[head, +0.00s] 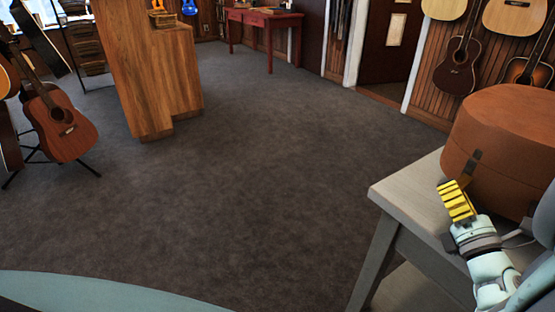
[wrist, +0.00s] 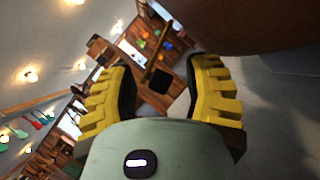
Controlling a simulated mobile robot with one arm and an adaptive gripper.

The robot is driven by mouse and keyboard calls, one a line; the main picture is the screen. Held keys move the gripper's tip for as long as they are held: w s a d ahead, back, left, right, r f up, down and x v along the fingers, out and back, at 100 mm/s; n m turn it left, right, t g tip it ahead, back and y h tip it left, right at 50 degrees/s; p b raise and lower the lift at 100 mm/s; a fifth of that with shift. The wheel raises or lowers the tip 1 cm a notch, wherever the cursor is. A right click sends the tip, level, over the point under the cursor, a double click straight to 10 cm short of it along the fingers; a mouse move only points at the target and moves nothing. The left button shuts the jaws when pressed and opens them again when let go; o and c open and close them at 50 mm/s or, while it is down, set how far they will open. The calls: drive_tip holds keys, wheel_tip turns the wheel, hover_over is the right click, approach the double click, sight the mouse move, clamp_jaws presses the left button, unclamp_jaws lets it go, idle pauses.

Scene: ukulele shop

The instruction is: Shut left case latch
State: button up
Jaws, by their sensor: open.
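A reddish-brown instrument case (head: 508,140) stands on a grey table (head: 405,190) at the right of the head view. A small dark metal latch (head: 474,161) shows on the case's near left side; whether it is the left one, and how far it stands out, I cannot tell. My gripper (head: 457,201) has yellow ribbed fingers and is just below this latch, in front of the case side. In the wrist view my gripper (wrist: 158,78) is open with nothing between its fingers. The case's dark brown underside or side (wrist: 240,22) fills the top right there, apart from the fingers.
The table's left edge and leg (head: 375,262) border open grey carpet (head: 240,190). A wooden counter (head: 150,70) and a guitar on a stand (head: 62,128) are at the left. A red table (head: 265,20) is at the back. Guitars (head: 458,65) hang on the right wall.

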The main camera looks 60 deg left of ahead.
drive_tip(key=shift+a, duration=0.15)
drive_tip(key=shift+f, duration=0.1)
clamp_jaws()
idle(0.3)
